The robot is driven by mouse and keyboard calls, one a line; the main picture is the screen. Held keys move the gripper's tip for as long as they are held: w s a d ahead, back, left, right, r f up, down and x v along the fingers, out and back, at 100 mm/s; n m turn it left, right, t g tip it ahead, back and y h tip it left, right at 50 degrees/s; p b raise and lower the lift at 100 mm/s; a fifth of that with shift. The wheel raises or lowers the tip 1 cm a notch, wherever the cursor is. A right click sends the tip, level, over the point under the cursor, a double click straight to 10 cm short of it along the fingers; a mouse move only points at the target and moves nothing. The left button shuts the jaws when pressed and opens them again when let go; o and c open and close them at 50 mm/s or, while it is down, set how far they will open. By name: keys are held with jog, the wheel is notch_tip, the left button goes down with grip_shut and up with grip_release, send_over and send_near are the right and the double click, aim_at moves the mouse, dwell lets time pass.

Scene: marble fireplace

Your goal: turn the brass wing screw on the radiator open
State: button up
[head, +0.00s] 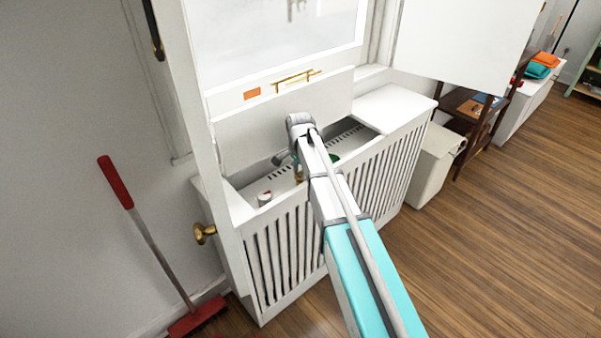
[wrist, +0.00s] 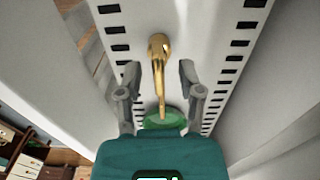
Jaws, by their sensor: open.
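The brass wing screw (wrist: 158,48) shows in the wrist view as a gold piece with a rounded head and a thin stem running down toward a green round part (wrist: 165,119). It stands over the white slotted top of the radiator (wrist: 185,17). My gripper (wrist: 160,78) is open, with one finger on each side of the brass piece and visible gaps on both sides. In the head view, a bit of brass (head: 298,174) shows beside my arm above the radiator (head: 349,136); my arm hides most of that spot.
A white slatted cover (head: 290,250) encloses the radiator beneath a window. A white knob with red (head: 265,197) sits at its left end. A brass door knob (head: 203,233) and a red broom (head: 150,240) are at left. Wooden floor lies open at right.

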grip_shut()
